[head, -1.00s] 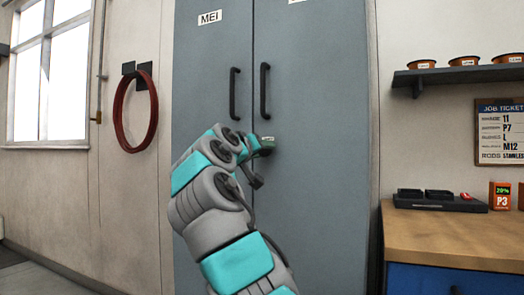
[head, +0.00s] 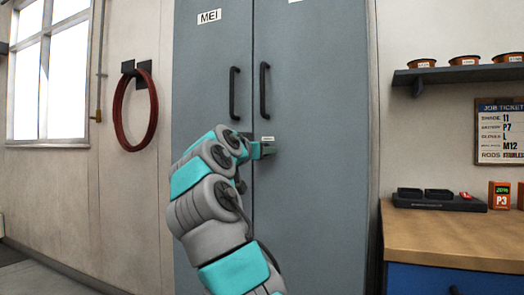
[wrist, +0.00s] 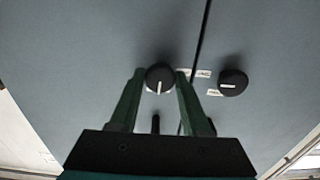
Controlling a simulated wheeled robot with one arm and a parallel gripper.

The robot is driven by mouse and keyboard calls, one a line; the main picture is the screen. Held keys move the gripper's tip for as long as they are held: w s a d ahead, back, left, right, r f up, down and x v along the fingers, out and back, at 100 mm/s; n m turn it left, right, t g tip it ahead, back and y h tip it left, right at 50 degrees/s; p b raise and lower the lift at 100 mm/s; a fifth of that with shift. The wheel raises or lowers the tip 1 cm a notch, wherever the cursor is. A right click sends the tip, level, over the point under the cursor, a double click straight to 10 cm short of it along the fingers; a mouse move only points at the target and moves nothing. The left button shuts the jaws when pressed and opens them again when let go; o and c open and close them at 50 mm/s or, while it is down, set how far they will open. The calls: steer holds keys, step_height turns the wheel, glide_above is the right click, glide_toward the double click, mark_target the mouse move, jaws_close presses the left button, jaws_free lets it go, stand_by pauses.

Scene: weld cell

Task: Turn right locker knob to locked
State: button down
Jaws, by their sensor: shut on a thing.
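The right locker knob (wrist: 160,77) is round and black, with a white pointer line that runs nearly straight up and down in the wrist view. My gripper (wrist: 160,75) is shut on it, one green finger on each side. In the head view my gripper (head: 266,148) reaches the right locker door (head: 315,200) just below its handle, and the knob is hidden there by the gripper. The other knob (wrist: 232,82) is across the door seam in the wrist view, apart from my fingers, its white line lying nearly level.
Small white labels (wrist: 204,73) sit by the knobs. Two black door handles, left (head: 234,93) and right (head: 265,90), stand out above. A workbench (head: 455,235) is at the right and a red hose (head: 118,110) hangs at the left.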

steer(key=shift+f, duration=0.1)
steer(key=shift+c, duration=1.8)
jaws_free()
steer(key=b+v, duration=0.1)
steer(key=v, duration=0.6)
steer(key=shift+s+b, duration=0.35)
steer(key=shift+a, duration=0.2)
